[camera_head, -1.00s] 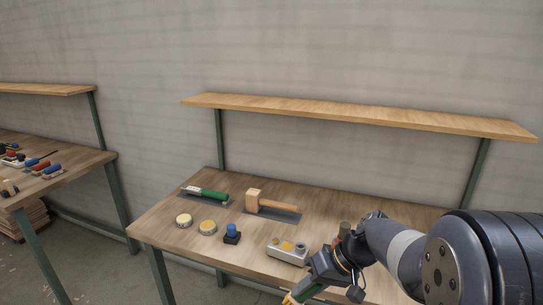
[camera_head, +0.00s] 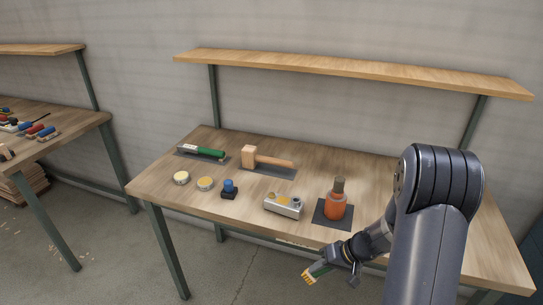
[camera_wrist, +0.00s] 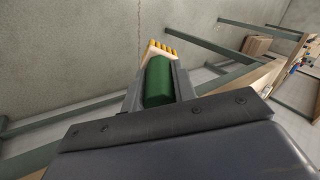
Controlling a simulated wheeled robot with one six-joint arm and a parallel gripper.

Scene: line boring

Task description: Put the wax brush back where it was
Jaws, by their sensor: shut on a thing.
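The wax brush has a green handle (camera_wrist: 158,82) and pale yellow bristles (camera_wrist: 163,50) in the wrist view. My gripper (camera_wrist: 157,88) is shut on the handle, with the bristles pointing away from the palm. In the head view the brush (camera_head: 312,274) shows mostly as its yellow bristle end, and my gripper (camera_head: 335,262) holds it in front of the workbench's (camera_head: 240,222) front edge, tilted down to the left. Part of the handle is hidden by the gripper.
On the bench, a green-handled tool (camera_head: 205,152), a wooden mallet (camera_head: 268,160) and an orange bottle (camera_head: 336,206) occupy dark mats. A shelf (camera_head: 350,72) runs above.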

